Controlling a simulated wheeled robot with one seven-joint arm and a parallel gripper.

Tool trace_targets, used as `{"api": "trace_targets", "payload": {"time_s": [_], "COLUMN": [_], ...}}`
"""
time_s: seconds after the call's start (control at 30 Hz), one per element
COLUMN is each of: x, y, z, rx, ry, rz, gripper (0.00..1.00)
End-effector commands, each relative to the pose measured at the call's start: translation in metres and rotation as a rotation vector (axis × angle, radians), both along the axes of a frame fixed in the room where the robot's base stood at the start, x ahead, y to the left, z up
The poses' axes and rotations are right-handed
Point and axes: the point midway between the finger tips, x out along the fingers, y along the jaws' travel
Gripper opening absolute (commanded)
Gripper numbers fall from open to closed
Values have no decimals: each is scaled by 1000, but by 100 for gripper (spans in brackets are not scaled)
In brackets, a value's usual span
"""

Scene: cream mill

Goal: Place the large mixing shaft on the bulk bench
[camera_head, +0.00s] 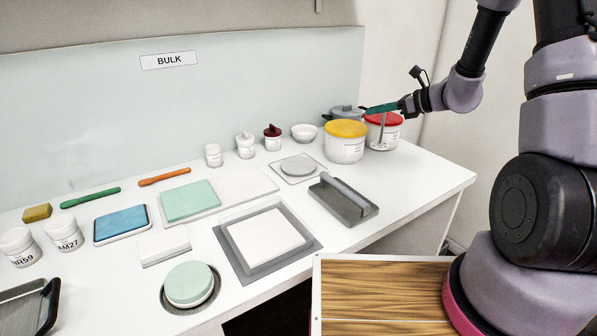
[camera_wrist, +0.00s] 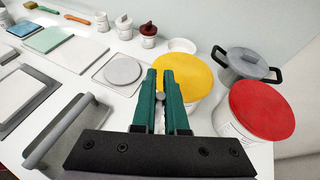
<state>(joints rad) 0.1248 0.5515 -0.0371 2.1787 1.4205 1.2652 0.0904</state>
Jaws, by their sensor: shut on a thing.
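My gripper (camera_head: 376,108) has green fingers and hovers over the far right end of the white bench (camera_head: 425,180) below the BULK sign. It is shut on a thin grey shaft (camera_head: 382,130), which hangs down in front of the red-lidded tub. In the wrist view my gripper (camera_wrist: 159,76) shows from behind, with a bit of the grey shaft (camera_wrist: 160,112) between the fingers. The fingers hide most of the shaft there. I cannot tell whether its lower end touches the bench.
Near the shaft stand a yellow-lidded tub (camera_head: 345,143), a red-lidded tub (camera_wrist: 262,110) and a lidded pot (camera_wrist: 248,65). A grey block with a bar (camera_head: 343,201) lies nearer. Scales, jars and trays fill the left. Bare bench shows at the right front.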

Motion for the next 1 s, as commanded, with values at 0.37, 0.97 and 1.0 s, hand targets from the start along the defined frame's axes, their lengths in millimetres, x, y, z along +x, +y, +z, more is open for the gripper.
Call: {"api": "trace_targets", "payload": {"time_s": [0.37,0.97,1.0], "x": [0,0,0], "y": [0,0,0], "z": [-54,-101,-101], "rx": [1,1,1], "ry": [4,1,1], "rz": [-3,-3,-3], "gripper": [0,0,0]}}
